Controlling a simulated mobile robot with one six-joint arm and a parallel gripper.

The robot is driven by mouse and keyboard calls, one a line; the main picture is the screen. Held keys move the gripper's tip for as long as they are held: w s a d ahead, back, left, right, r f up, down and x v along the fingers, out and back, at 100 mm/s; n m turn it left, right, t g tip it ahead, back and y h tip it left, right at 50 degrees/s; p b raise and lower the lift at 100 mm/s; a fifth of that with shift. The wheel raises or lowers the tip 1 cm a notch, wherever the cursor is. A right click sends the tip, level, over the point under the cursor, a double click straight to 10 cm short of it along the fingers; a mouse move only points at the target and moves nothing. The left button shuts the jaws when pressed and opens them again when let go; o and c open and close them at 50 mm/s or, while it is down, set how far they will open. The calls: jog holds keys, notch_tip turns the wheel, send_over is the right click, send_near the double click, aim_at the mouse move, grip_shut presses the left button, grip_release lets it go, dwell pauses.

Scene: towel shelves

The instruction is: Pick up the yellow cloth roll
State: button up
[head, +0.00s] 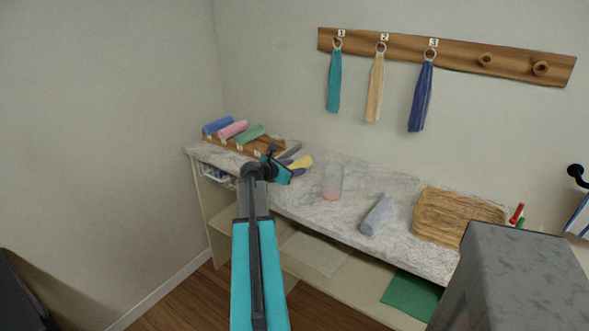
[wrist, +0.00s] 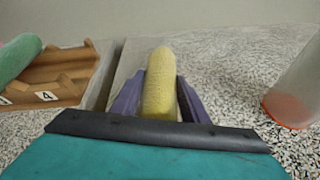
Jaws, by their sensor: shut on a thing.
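The yellow cloth roll (wrist: 159,85) is between the two purple fingers of my gripper (wrist: 158,100) in the wrist view. The fingers are shut on its sides, and its far end sticks out past them. In the head view, the yellow roll (head: 301,162) shows at the end of my gripper (head: 288,163), over the marble counter. The lower part of the roll is hidden behind the gripper body. I cannot tell whether the roll touches the counter.
A wooden rack (head: 262,147) with blue, pink and green rolls (head: 250,134) stands left. Towels hang from the wall rail (head: 400,46).

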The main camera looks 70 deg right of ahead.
aim_at(293, 163)
jog(key=shift+r, duration=4.9)
jog(key=shift+w, duration=0.1)
jog(key=w+a+n+t, duration=0.45)
jog(key=w+a, duration=0.65)
jog(key=w, duration=0.5)
jog(key=w+a+n+t, duration=0.3)
jog(key=w+a+t, duration=0.2)
jog(key=w+a, duration=0.8)
jog(key=w+a+n+t+y, duration=0.55)
jog(key=w+a, duration=1.05)
jog(key=a, duration=0.4)
jog(key=w+a+r+n+y, duration=0.1)
jog(key=a+n+y, duration=0.1)
jog(key=a, duration=1)
jog(key=w+a+r+n+t+y, duration=0.1)
jog(key=w+a+n+y, duration=0.1)
jog(key=a, duration=1)
jog(key=w+a+r+n+t+y, duration=0.1)
jog(key=w+a+n+y, duration=0.1)
jog(key=a, duration=1)
jog(key=shift+w+a+n+y, duration=0.2)
jog(key=shift+a+n+y, duration=0.1)
jog(key=shift+n+y, duration=0.65)
